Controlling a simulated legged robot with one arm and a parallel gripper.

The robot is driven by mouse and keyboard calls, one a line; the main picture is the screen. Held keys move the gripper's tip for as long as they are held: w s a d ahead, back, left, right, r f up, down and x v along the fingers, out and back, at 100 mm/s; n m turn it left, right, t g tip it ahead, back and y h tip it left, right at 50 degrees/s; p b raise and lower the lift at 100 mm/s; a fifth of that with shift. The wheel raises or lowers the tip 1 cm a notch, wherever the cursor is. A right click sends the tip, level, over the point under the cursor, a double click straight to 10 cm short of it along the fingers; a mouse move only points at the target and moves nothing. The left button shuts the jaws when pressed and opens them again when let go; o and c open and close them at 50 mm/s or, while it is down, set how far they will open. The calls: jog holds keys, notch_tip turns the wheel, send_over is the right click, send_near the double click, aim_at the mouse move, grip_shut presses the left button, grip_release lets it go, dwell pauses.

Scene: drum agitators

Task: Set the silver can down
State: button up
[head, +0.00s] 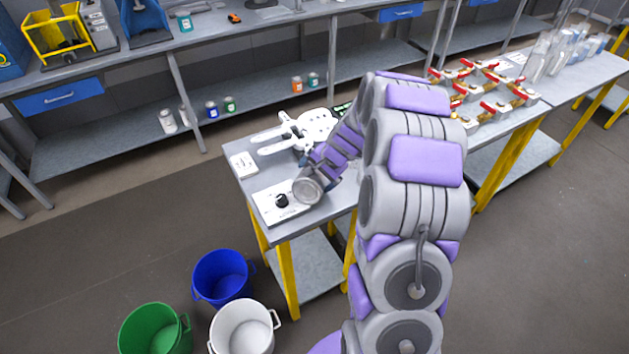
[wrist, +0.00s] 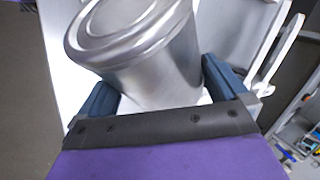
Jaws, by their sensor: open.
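The silver can (head: 307,190) is at the front end of the workbench, over the right side of a white plate with a black knob (head: 282,200). In the wrist view the can (wrist: 140,45) fills the top middle, its round lid facing up-left. My gripper (wrist: 160,92) is open, with one dark blue finger on each side of the can. A gap shows beside the right finger; contact at the left finger is unclear. In the head view my gripper (head: 319,177) is partly hidden behind the can and my arm. The can's base is hidden.
A small white box (head: 243,164) and a white agitator-like device (head: 310,128) share the bench (head: 262,172). Red-handled valves (head: 490,90) stand further right. Blue (head: 222,277), green (head: 155,330) and white (head: 243,328) buckets are on the floor in front.

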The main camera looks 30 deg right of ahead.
jog(key=shift+w+a+f, duration=0.1)
jog(key=shift+a, duration=0.45)
jog(key=shift+d+f, duration=0.1)
jog(key=shift+d, duration=0.55)
jog(key=c, duration=0.3)
jog(key=shift+d, duration=0.3)
jog(key=c, duration=0.3)
jog(key=shift+a, duration=0.55)
jog(key=c, duration=0.5)
